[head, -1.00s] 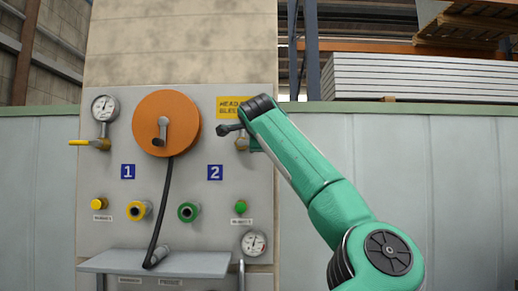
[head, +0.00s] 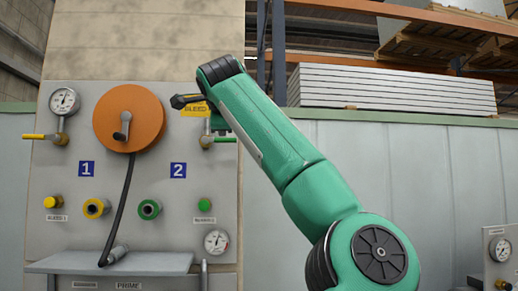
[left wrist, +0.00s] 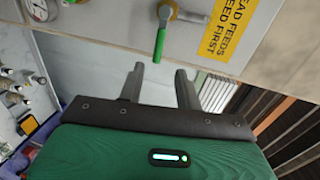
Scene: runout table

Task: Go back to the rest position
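A valve with a green lever handle (head: 225,139) sits on the grey panel (head: 130,225), under a yellow sign (head: 196,111). The lever points right, about level. One green arm of mine rises from the lower right of the head view, its dark end in front of the sign and partly hiding it. In the left wrist view my left gripper (left wrist: 158,87) is open and empty. The green lever (left wrist: 160,42) lies beyond its fingertips, with the yellow sign (left wrist: 222,28) to the right. My right gripper is not identifiable in the head view.
An orange reel (head: 128,118) with a crank and hanging black hose (head: 122,205) is left on the panel. A shelf (head: 110,262) juts out below. A second panel (head: 500,255) stands at the right edge. Stacked sheets (head: 395,88) lie behind a low wall.

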